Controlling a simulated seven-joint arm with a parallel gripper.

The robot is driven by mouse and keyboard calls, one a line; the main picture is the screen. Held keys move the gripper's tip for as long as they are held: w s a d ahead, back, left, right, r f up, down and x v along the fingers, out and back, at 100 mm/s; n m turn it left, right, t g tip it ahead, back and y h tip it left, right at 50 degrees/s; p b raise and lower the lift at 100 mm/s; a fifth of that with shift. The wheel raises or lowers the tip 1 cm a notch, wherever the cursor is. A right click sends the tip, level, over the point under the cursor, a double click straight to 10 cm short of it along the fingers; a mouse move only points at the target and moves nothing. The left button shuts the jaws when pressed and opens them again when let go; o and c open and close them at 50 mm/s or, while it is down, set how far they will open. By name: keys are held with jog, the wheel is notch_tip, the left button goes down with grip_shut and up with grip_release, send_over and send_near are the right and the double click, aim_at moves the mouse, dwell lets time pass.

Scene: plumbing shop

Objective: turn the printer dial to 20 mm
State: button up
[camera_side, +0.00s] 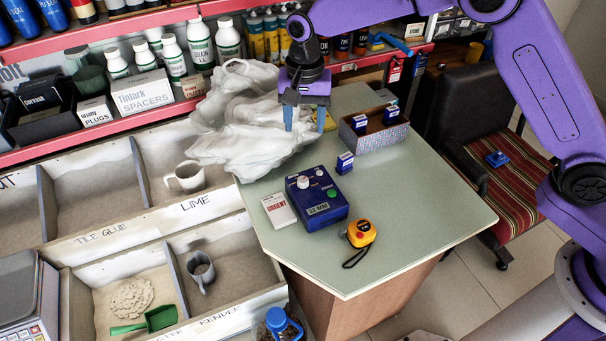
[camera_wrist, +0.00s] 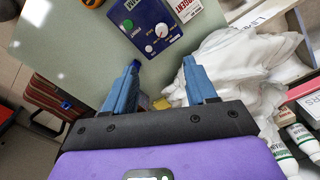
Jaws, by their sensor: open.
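The printer (camera_side: 332,195) is a dark blue box on the pale green counter. Its top carries a white dial (camera_side: 303,182), a green button (camera_side: 331,192) and a small red spot. A label (camera_side: 318,208) on it appears to read 32 MM. In the wrist view, the printer (camera_wrist: 176,38) lies beyond the fingertips, with the white dial (camera_wrist: 161,30) facing up. My gripper (camera_side: 301,124) is open and empty, pointing down above the back of the counter, behind the printer and apart from it. Its blue fingers also show in the wrist view (camera_wrist: 160,64).
An URGENT card box (camera_side: 279,210) stands against the printer's left side. A tape measure (camera_side: 361,234) lies at front right. A small blue box (camera_side: 345,162) and a grey tray (camera_side: 378,143) stand behind. Crumpled white plastic (camera_side: 230,140) lies left of my gripper. The counter's right side is clear.

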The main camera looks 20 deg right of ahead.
aim_at(303, 179)
jog(key=f, duration=1.7)
jog(key=shift+w+f, duration=0.25)
jog(key=shift+f, duration=0.15)
grip_shut()
